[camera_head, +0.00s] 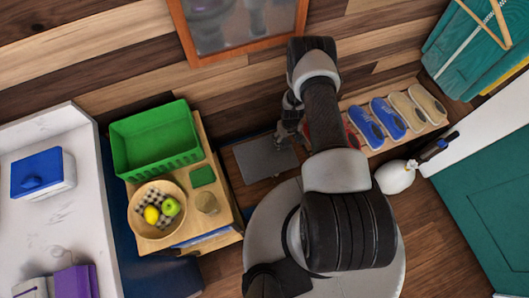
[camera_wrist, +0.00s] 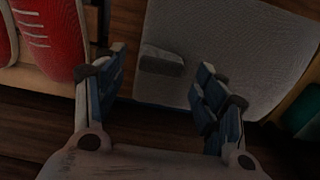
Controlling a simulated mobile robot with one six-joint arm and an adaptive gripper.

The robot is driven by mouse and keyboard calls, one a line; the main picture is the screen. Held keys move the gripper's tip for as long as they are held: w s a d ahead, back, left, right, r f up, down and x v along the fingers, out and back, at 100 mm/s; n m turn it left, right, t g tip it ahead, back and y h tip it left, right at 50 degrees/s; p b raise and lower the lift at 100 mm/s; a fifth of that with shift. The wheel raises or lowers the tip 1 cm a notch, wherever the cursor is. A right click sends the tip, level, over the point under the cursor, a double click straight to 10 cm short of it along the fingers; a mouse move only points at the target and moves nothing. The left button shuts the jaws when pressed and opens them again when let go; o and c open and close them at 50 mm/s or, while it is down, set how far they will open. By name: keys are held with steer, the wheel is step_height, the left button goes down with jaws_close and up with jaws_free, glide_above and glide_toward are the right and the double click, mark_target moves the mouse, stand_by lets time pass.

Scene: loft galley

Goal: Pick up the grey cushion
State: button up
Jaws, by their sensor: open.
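The grey cushion (camera_head: 265,158) is a flat grey square beside the wooden wall in the head view, with its upper right part hidden by my arm. In the wrist view it is a broad grey textured surface (camera_wrist: 225,45) with a small darker grey tab (camera_wrist: 162,60) standing near its lower left edge. My gripper (camera_wrist: 162,68) is open, with one finger on each side of the tab as seen in the picture. I cannot tell whether the fingers touch the cushion. In the head view my gripper (camera_head: 286,135) is over the cushion's right side.
Red shoes (camera_wrist: 50,35) are close left of the cushion in the wrist view. More shoes (camera_head: 385,118) line a wooden rack in the head view. A wooden unit with a green basket (camera_head: 155,140) and a fruit bowl (camera_head: 157,232) stands left of the cushion.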

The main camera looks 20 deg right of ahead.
steer(key=shift+f, duration=0.3)
steer(key=shift+c, duration=0.4)
jaws_close()
stand_by(0.3)
